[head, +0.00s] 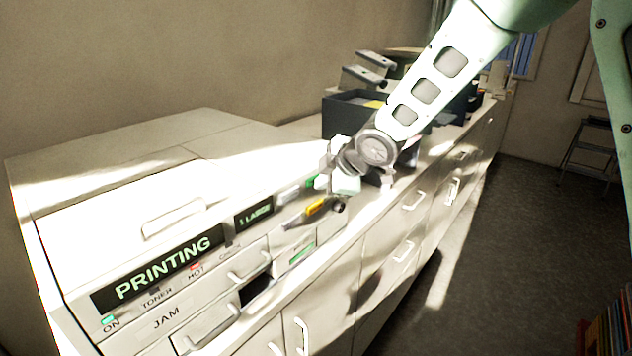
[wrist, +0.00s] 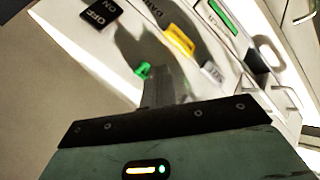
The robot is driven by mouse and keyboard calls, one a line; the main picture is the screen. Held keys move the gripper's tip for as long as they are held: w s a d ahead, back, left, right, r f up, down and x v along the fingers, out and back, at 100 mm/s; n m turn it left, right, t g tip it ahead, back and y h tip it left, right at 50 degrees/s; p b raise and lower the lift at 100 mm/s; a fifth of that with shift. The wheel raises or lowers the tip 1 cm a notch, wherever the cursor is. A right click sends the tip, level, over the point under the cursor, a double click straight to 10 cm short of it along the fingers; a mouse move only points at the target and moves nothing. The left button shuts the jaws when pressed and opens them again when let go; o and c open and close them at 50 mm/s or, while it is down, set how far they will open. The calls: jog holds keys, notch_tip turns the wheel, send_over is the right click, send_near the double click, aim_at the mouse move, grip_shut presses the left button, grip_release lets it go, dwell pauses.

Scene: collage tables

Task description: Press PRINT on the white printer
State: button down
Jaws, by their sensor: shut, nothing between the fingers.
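The white printer (head: 130,210) fills the left of the head view. Its dark display (head: 158,272) reads PRINTING, and a smaller one (head: 254,214) reads 1 LABEL. My gripper (head: 322,182) is shut and empty at the right end of the front panel. In the wrist view its fingers (wrist: 158,80) reach to the panel beside a small green button (wrist: 142,70); whether they touch it I cannot tell. I cannot read which button is PRINT.
The green ON lamp (head: 107,320) and the red HOT lamp (head: 196,266) are lit. A dark box (head: 345,115) stands behind my arm on the counter. White drawers with handles (head: 302,336) run along the front. Open floor (head: 500,250) lies to the right.

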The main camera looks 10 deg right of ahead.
jog(key=shift+s+d, duration=0.5)
jog(key=shift+s, duration=0.2)
jog(key=s+d, duration=0.1)
jog(key=s, duration=0.1)
jog(key=s+d, duration=0.2)
dwell(0.4)
dwell(0.5)
jog(key=s+a+f+m+g+h+b, duration=0.1)
jog(key=s+a+f+m+g+b, duration=0.1)
jog(key=s, duration=0.8)
jog(key=s+a+f+m+g+h+b, duration=0.1)
jog(key=s+a+f+m+g+b, duration=0.2)
jog(key=s, duration=0.8)
jog(key=s+a+f+m+g+h+b, duration=0.1)
jog(key=s+a+f+m+g+b, duration=0.1)
jog(key=s, duration=0.8)
notch_tip(320, 180, down, 2)
jog(key=shift+s+a+f+m+g+b, duration=0.15)
jog(key=shift+s+m+g+b, duration=0.35)
jog(key=shift+m+b, duration=0.6)
